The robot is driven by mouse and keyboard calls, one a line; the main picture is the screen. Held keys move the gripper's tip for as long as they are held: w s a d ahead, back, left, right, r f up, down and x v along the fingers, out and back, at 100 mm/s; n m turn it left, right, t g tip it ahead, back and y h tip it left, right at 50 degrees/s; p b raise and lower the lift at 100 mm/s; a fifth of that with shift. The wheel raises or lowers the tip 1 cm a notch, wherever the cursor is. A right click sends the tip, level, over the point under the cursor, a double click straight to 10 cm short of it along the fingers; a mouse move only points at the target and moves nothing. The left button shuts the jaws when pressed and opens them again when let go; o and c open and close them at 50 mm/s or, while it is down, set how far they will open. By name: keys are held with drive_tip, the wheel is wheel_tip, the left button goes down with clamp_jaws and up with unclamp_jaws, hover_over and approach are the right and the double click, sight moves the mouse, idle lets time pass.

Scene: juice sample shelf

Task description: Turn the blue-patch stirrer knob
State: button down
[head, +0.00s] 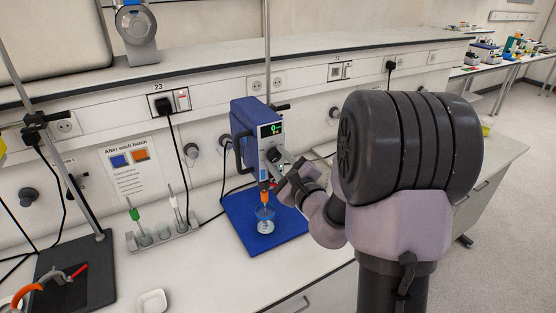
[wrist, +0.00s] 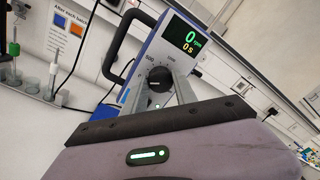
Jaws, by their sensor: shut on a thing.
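The blue stirrer (head: 243,125) stands on a blue base (head: 240,222) on the bench. Its display (wrist: 187,36) reads green 0 rpm and 0 s. The dark knob (wrist: 156,73) sits below the display, with a printed scale showing 500 on its left. My gripper (wrist: 160,90) is shut on the knob, one finger on each side. In the head view my gripper (head: 277,160) reaches the stirrer's front from the right and hides the knob. An orange part (head: 265,196) hangs under the stirrer over a small clear vessel (head: 265,226).
A wall sheet headed "After each batch" (head: 134,172) shows a blue and an orange patch. A rack (head: 160,236) with green- and white-handled tools stands left of the base. A dark stand plate (head: 75,270) lies farther left. A shelf (head: 220,58) runs above.

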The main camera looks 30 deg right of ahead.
drive_tip(key=shift+r+m+p, duration=0.1)
drive_tip(key=shift+m+p, duration=0.2)
drive_tip(key=shift+m, duration=0.1)
drive_tip(key=m+p, duration=0.1)
drive_tip(key=m, duration=0.2)
drive_tip(key=shift+r+p, duration=0.1)
drive_tip(key=shift+p, duration=0.3)
drive_tip(key=m+p, duration=0.3)
drive_tip(key=m, duration=0.1)
drive_tip(key=shift+d, duration=0.1)
drive_tip(key=m+p, duration=0.3)
drive_tip(key=m, duration=0.1)
drive_tip(key=shift+r+m+g+y, duration=0.1)
drive_tip(key=shift+m+g+y, duration=0.2)
drive_tip(key=shift+m+y, duration=0.1)
drive_tip(key=m+p, duration=0.3)
drive_tip(key=m, duration=0.1)
drive_tip(key=shift+d+p, duration=0.15)
drive_tip(key=shift+p, duration=0.15)
drive_tip(key=shift+f+m, duration=0.2)
drive_tip(key=shift+m, duration=0.2)
drive_tip(key=c, duration=1)
unclamp_jaws()
drive_tip(key=shift+w, duration=0.1)
drive_tip(key=shift+o, duration=0.2)
